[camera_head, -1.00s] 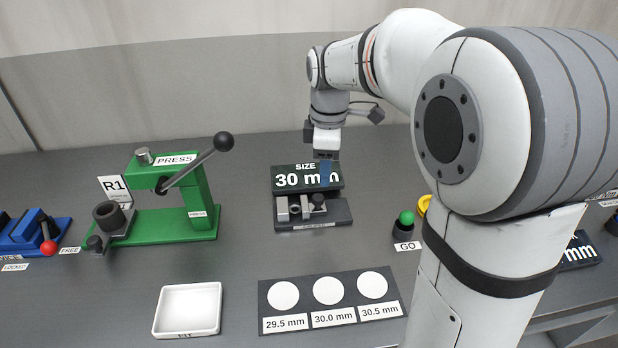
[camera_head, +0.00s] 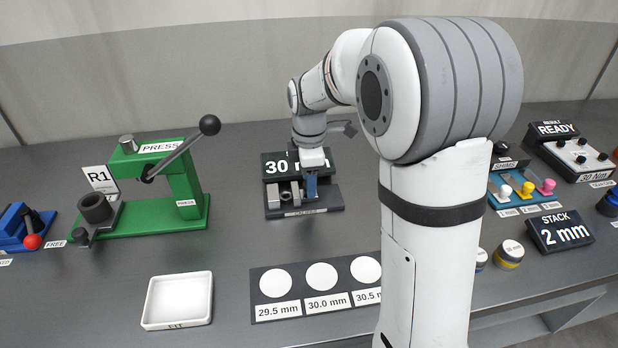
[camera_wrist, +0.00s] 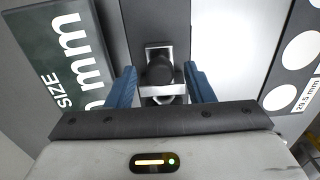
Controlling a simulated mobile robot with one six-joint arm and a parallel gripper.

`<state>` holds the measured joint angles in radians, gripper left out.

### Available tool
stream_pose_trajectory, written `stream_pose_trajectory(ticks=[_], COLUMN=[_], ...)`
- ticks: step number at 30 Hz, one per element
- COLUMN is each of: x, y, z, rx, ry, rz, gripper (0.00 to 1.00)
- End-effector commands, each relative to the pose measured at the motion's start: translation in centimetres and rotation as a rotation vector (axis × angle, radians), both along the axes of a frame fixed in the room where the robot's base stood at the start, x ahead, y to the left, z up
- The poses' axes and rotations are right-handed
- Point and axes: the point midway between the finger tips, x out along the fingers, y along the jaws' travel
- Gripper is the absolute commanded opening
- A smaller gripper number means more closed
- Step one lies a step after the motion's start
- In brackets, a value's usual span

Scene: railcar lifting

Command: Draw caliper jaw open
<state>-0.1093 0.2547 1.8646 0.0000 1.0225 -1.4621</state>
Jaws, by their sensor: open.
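The caliper (camera_head: 303,205) is a dark base with metal jaws, standing below the black size display (camera_head: 277,167) that reads 30 mm. My gripper (camera_head: 311,190) is down at the right part of the caliper. In the wrist view my gripper (camera_wrist: 160,86) is open, with one blue finger on each side of the knob. Gaps show between the fingers and the knob. The fingers partly hide the caliper in the head view.
A green press (camera_head: 170,190) with a raised lever stands at the left. A white tray (camera_head: 178,300) and a size board (camera_head: 315,290) with white discs lie in front. Shims (camera_head: 525,188) and other displays stand at the right. The table between press and caliper is clear.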

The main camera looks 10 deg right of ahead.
Motion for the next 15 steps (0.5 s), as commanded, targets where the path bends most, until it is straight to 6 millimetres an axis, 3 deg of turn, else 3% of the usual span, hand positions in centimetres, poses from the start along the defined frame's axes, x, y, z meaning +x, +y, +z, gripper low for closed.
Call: stream_pose_trajectory(ticks=[5,15], x=[0.0,0.0], y=[0.0,0.0], z=[0.02,0.04], rx=[0.0,0.0], ry=[0.0,0.0], rz=[0.0,0.0], gripper=[0.47,0.19])
